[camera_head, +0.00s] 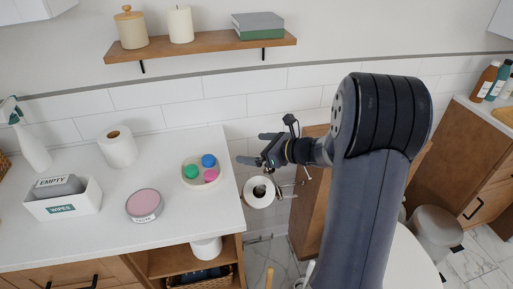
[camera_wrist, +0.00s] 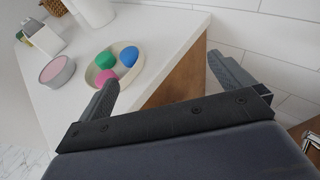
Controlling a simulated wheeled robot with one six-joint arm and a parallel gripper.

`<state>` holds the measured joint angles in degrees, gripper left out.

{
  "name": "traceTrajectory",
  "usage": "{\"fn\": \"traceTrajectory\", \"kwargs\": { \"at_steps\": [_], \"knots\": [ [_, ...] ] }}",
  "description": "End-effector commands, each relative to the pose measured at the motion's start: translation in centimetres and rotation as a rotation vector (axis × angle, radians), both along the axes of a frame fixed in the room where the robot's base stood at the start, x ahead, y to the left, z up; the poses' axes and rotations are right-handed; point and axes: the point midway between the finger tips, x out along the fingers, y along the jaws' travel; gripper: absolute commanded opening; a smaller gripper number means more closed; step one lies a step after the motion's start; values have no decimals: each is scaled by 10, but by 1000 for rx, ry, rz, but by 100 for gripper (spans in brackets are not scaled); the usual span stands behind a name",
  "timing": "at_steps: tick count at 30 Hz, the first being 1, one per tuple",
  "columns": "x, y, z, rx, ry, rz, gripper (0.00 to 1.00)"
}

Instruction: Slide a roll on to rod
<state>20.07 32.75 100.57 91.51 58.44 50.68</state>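My gripper (camera_head: 256,148) is open and empty, in the air past the right end of the white counter. Its two fingers (camera_wrist: 165,85) stand wide apart in the wrist view. A white paper roll (camera_head: 260,192) with a brown core shows just below the gripper, beside a chrome rod holder (camera_head: 291,184); I cannot tell whether the rod passes through it. Part of the chrome also shows at the wrist view's right edge (camera_wrist: 312,141). Another white roll (camera_head: 118,148) stands upright on the counter. A further white roll (camera_head: 206,250) is in the open shelf below.
The counter (camera_head: 105,220) holds a round dish (camera_head: 187,163) of coloured balls, a pink-topped tin (camera_head: 144,205), a wipes box (camera_head: 62,208) and a spray bottle (camera_head: 32,150). A wooden wall shelf (camera_head: 205,43) is above. A grey bin (camera_head: 437,228) stands at right.

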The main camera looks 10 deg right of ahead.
Motion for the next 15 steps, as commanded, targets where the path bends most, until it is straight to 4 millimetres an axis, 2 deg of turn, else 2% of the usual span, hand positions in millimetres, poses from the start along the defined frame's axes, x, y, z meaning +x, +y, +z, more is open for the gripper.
{"fn": "traceTrajectory", "kwargs": {
  "at_steps": [8, 15],
  "knots": [
    [-7, -9, 4, -2, -2, -3, 100],
    [-39, -41, 20, -1, -3, -5, 100]
  ]
}}
